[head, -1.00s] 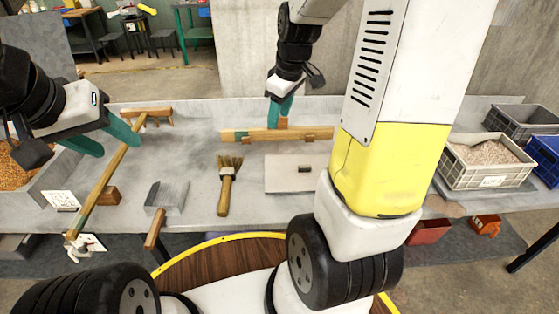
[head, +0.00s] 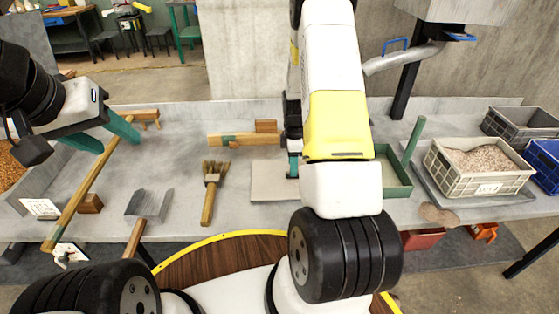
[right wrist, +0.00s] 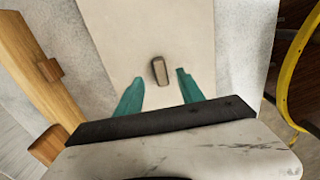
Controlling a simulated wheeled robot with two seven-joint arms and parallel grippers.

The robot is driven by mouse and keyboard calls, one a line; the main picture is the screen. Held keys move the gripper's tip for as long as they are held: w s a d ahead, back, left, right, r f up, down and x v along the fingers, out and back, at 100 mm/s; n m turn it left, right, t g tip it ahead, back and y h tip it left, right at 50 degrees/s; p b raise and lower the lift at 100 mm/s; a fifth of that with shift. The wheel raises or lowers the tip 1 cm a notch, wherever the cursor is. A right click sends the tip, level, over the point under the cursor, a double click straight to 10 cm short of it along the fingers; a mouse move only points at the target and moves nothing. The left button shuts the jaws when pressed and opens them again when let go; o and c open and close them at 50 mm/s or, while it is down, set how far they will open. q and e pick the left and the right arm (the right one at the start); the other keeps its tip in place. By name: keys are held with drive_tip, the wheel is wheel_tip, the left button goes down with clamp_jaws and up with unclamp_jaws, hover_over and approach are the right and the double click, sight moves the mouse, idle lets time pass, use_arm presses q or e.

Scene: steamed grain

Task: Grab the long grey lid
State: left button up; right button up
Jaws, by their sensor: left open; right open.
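The long grey lid (head: 272,182) is a flat pale board lying on the table in the head view. In the right wrist view the lid (right wrist: 150,25) runs up the picture, with a small brown knob (right wrist: 160,71) on it. My right gripper (head: 293,166) is over the lid in the head view, partly hidden by my arm. In the right wrist view its green fingers (right wrist: 160,88) are open, one on each side of the knob's near end, without visible grip.
A brush (head: 212,190) and a metal scoop (head: 150,205) lie left of the lid. A wooden bar (head: 245,139) lies behind it. A green tray (head: 397,178) and a grey crate of grain (head: 480,165) stand to the right.

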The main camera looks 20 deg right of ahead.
wheel_tip(320, 180, down, 3)
drive_tip(key=shift+s+f, duration=0.1)
drive_tip(key=shift+c, duration=0.4)
clamp_jaws()
idle(1.1)
